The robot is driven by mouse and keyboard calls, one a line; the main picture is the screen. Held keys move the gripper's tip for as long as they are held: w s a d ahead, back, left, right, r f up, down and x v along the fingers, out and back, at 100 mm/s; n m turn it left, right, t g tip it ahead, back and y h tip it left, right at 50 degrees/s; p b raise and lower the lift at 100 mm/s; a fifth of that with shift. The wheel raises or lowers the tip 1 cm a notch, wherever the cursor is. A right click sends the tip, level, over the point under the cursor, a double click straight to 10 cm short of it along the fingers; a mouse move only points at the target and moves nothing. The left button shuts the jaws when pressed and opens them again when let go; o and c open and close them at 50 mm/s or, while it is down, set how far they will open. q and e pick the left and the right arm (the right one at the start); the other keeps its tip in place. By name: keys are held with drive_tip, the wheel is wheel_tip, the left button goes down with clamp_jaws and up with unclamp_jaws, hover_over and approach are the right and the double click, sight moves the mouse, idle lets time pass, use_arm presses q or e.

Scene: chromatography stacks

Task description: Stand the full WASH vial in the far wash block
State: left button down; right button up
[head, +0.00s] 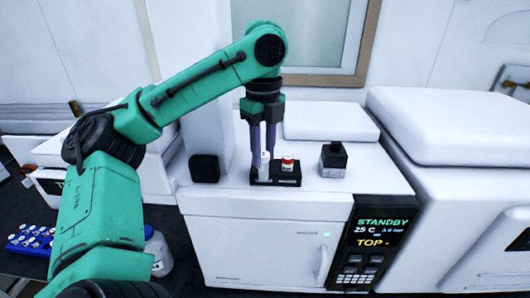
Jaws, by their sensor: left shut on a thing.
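My left gripper (262,160) points straight down over a small black block (288,182) on top of the white instrument. A second vial with a red and white top (288,163) stands in the right part of the block. Labels are too small to read. My right gripper is not in view.
A blue rack (30,241) with several white-capped vials and a clear jar (158,254) are at lower left. The instrument's display (381,232) reads STANDBY, TOP.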

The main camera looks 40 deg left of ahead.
sight(264, 152)
use_arm(q)
drive_tip(key=w+a+f, duration=0.2)
drive_tip(key=w+a, duration=0.1)
drive_tip(key=shift+w+f, duration=0.15)
drive_tip(key=shift+w, duration=0.15)
drive_tip(key=shift+w+f, duration=0.1)
drive_tip(key=shift+f, duration=0.5)
drive_tip(key=shift+d+f, duration=0.1)
drive_tip(key=c, duration=0.6)
unclamp_jaws()
